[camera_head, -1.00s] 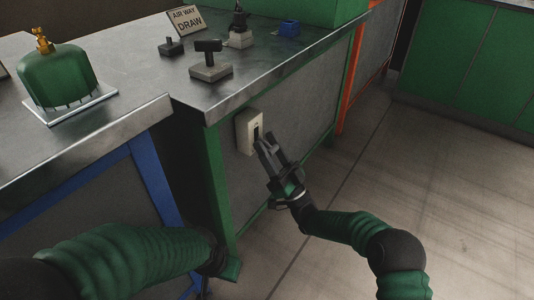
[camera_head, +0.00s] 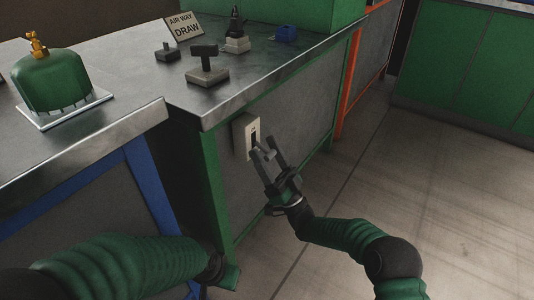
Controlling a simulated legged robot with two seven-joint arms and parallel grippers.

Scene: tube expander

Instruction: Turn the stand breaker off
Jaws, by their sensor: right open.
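The stand breaker (camera_head: 243,133) is a small cream box with a dark switch slot on its front. It is fixed to the grey side panel of the metal-topped bench, below the top's edge. My right gripper (camera_head: 264,150) is open and empty, its fingertips pointing up at the breaker's front, just before its lower part. One fingertip overlaps the breaker in the picture; I cannot tell whether it touches. The switch position is too small to read. My left arm (camera_head: 120,268) comes in at the lower left; its gripper is not clearly visible.
The bench top (camera_head: 240,88) holds a T-shaped tool on a block (camera_head: 206,66), a sign (camera_head: 185,26) and a blue block (camera_head: 286,34). A green tank (camera_head: 52,82) stands on the left bench. The floor at right (camera_head: 450,190) is clear.

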